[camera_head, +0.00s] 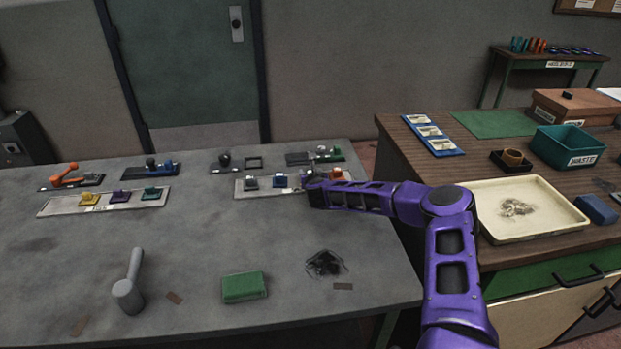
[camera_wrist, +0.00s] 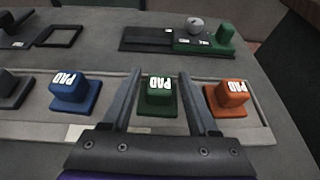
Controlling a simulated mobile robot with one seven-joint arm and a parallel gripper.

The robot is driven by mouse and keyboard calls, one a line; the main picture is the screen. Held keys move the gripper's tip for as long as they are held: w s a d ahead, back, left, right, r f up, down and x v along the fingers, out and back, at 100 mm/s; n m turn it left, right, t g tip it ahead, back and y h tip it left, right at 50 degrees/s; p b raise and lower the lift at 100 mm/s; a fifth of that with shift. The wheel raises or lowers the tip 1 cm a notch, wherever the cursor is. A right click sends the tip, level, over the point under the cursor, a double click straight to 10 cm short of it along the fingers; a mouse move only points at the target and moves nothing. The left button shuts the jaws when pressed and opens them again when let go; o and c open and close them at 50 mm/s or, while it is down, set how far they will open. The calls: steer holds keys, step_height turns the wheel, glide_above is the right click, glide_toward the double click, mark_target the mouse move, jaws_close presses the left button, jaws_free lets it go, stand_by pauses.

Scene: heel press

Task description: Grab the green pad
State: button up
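The green pad (camera_wrist: 158,97), a dark green block on a wider base with a white PAD label, sits in a pale tray (camera_wrist: 45,131) in the wrist view. My gripper (camera_wrist: 158,76) is open, its two fingers on either side of the green pad, with a gap visible on both sides. A blue pad (camera_wrist: 76,93) stands left of it and an orange pad (camera_wrist: 227,97) right of it. In the head view my gripper (camera_head: 308,184) is over the right tray and hides the green pad.
A dark fixture with a green end (camera_wrist: 205,42) and a grey knob lies behind the tray. A dark grey pad (camera_wrist: 12,89) is at the tray's left. In the head view, a green block (camera_head: 244,287) and a grey handled tool (camera_head: 129,286) lie nearer on the table.

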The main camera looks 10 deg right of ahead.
jaws_close()
